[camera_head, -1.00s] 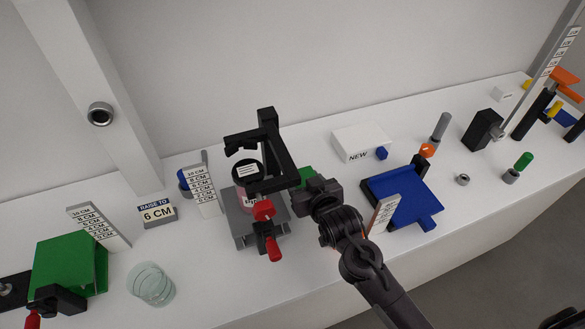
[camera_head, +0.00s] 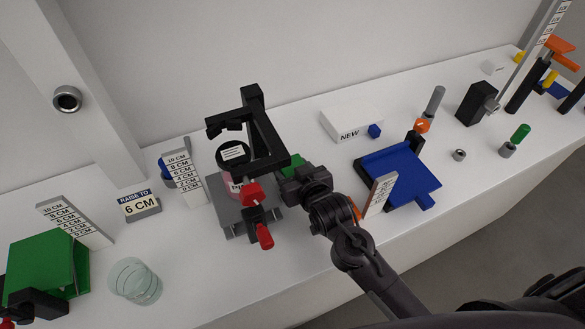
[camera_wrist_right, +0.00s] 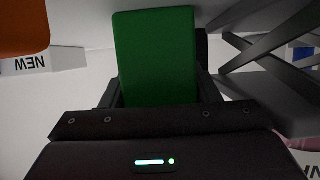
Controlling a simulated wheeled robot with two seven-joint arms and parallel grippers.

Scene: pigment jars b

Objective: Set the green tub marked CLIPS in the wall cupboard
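My right gripper (camera_head: 303,182) is just right of the grey lifting stand in the head view. In the right wrist view a green box-shaped thing (camera_wrist_right: 156,58) sits between its fingers, and the gripper looks shut on it. A small part of this green thing (camera_head: 292,161) shows behind the gripper in the head view. Its colour fits the tub, but no CLIPS marking shows. The wall cupboard is not in view. My left gripper is not in view.
The grey lifting stand (camera_head: 216,198) holds a pink jar (camera_head: 233,185) with a black lid, under a black frame (camera_head: 256,120). A blue tray (camera_head: 403,178) and a white NEW box (camera_head: 346,124) are to the right. A glass beaker (camera_head: 134,282) stands front left.

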